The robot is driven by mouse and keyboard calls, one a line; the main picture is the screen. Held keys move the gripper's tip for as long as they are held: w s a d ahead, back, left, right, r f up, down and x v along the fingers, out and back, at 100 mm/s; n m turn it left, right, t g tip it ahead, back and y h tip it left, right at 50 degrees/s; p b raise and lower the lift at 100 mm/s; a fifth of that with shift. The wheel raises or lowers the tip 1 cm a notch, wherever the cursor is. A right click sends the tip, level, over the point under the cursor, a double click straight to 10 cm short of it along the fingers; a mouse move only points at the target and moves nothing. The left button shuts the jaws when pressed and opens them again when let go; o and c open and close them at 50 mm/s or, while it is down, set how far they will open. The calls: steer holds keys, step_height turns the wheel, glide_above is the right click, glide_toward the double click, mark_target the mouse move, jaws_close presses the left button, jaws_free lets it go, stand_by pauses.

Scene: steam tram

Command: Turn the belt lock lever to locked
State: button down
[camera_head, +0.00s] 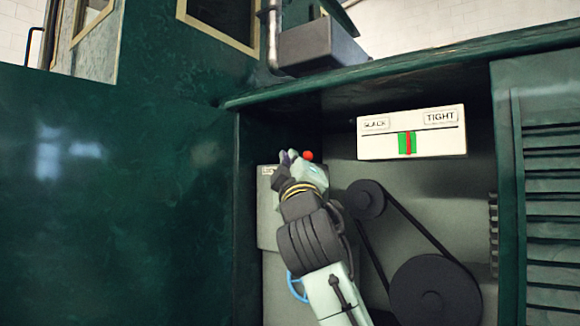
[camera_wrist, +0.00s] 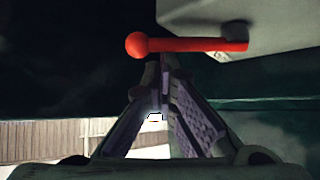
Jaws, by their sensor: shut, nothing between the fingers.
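The belt lock lever is a red rod with a ball end (camera_wrist: 190,45), mounted on a pale box (camera_wrist: 275,20) in the wrist view. It lies level in that picture, its ball to the left. In the head view the red ball (camera_head: 308,155) shows just beyond my gripper (camera_head: 287,158), and the box (camera_head: 268,215) is partly hidden behind my arm. My gripper's fingertips (camera_wrist: 163,65) are together, empty, and close to the lever's rod near the ball. I cannot tell whether they touch it. The label on the box is mostly hidden.
A SLACK/TIGHT gauge (camera_head: 412,145) has its red pointer within the green band. Right of my arm are a small pulley (camera_head: 366,199), a belt (camera_head: 412,222) and a large pulley (camera_head: 436,291). A blue handwheel (camera_head: 295,286) shows beside my arm. A green overhang (camera_head: 400,73) tops the recess.

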steer(key=f+m+h+b, duration=0.1)
steer(key=m+h, duration=0.1)
steer(key=m, duration=0.1)
steer(key=s+d+f+m+t+h+b, duration=0.1)
steer(key=m+h+b, duration=0.1)
steer(key=m+h, duration=0.1)
steer(key=d+f+m+t+h+b, duration=0.1)
steer(key=f+m+h, duration=0.1)
steer(key=m+h, duration=0.1)
steer(key=shift+s+d+b, duration=0.1)
steer(key=shift+s+b, duration=0.1)
steer(key=shift+b, duration=0.1)
steer(key=shift+f, duration=0.25)
stand_by(0.3)
